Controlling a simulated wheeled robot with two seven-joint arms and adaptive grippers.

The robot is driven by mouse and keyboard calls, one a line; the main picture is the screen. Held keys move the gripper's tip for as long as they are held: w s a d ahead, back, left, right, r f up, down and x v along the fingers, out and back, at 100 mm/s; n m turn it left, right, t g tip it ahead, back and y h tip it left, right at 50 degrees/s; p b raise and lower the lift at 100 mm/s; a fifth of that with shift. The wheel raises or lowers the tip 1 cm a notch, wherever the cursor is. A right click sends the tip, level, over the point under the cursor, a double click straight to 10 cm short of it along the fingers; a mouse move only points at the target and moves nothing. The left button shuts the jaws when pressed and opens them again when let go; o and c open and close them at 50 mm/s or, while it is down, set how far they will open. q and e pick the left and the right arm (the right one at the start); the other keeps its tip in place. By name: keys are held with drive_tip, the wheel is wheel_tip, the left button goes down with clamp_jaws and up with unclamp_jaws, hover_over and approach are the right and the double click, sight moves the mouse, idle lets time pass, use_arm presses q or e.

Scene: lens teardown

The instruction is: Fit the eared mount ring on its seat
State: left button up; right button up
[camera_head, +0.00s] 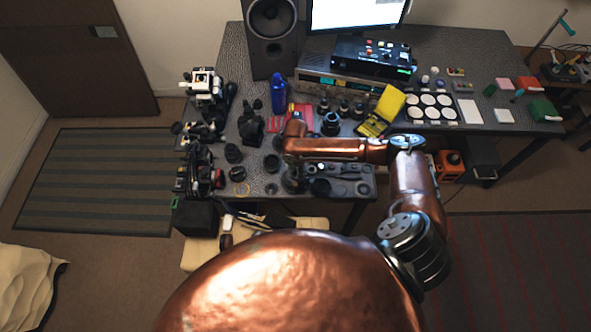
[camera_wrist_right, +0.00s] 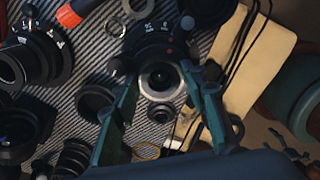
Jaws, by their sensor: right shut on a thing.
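My right gripper (camera_wrist_right: 160,76) has its two green fingers closed on the sides of a silvery ring (camera_wrist_right: 159,94), which looks like the eared mount ring. The ring's ears are not clear. A black lens body (camera_wrist_right: 155,42) with white markings lies just beyond the ring in the wrist view. I cannot tell whether the ring touches it, and the seat is not clear. In the head view the right arm reaches over the front of the workbench (camera_head: 262,170), and its gripper (camera_head: 293,182) is small and dark among the lens parts. My left gripper is not in view.
Black lens barrels (camera_wrist_right: 35,62), a dark ring (camera_wrist_right: 97,102), a thin brass ring (camera_wrist_right: 147,151) and an orange-handled tool (camera_wrist_right: 74,12) lie close by. A tan surface (camera_wrist_right: 258,52) with black cables is at the right. A yellow case (camera_head: 382,112) stands behind the arm.

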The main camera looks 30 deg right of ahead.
drive_tip(key=shift+f, duration=0.1)
drive_tip(key=shift+r+p, duration=0.3)
drive_tip(key=shift+p, duration=0.55)
idle(1.0)
drive_tip(key=shift+f+p, duration=0.2)
drive_tip(key=shift+p, duration=0.1)
idle(0.9)
drive_tip(key=shift+p, duration=0.35)
idle(0.5)
drive_tip(key=o, duration=1.2)
drive_tip(key=shift+o, duration=0.5)
drive_tip(key=shift+o, duration=1.3)
